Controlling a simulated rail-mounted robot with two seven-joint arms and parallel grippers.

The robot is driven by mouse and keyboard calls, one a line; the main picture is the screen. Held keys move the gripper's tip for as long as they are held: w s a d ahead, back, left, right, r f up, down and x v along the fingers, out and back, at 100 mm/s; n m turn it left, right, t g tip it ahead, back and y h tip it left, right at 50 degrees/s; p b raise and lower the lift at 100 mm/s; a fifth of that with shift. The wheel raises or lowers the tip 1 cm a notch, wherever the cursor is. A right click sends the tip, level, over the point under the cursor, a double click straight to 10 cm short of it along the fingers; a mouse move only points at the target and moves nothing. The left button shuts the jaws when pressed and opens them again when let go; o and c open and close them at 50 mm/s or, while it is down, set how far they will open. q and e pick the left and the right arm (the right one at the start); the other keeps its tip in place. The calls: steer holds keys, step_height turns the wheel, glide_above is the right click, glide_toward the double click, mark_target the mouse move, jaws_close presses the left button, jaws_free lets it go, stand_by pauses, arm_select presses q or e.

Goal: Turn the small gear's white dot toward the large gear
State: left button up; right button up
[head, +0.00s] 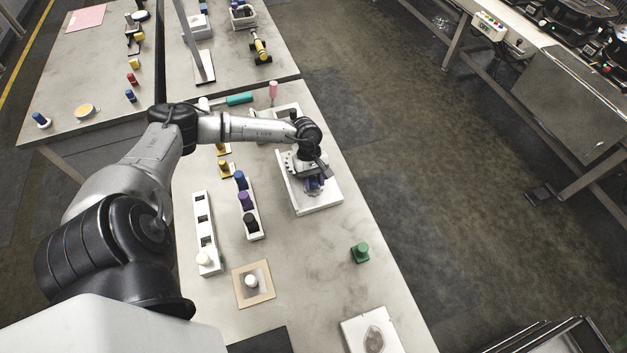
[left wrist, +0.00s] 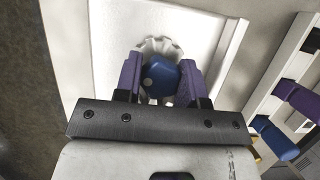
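My left gripper (head: 315,186) is over the white tray (head: 327,201) in the head view, pointing down. In the left wrist view its two purple fingers (left wrist: 160,82) stand on either side of a blue knob (left wrist: 164,78) and appear closed on it. A white dot (left wrist: 148,82) shows on the knob's left side. A white toothed gear (left wrist: 160,46) shows just beyond the knob, partly hidden by it and the fingers. I cannot tell a second gear apart. My right gripper is not in view.
A white rack of blue, purple and black pegs (head: 247,208) stands left of the tray. A white slotted rack (head: 204,235), a beige square with a white knob (head: 252,282) and a green piece (head: 360,252) are nearer. The table between the tray and the green piece is clear.

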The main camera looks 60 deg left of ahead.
arm_select(q)
steer(key=o, duration=0.4)
steer(key=shift+o, duration=0.2)
steer(key=b+v, duration=0.1)
steer(key=v, duration=1.2)
steer(key=shift+a+r, duration=0.2)
steer(key=shift+r, duration=0.2)
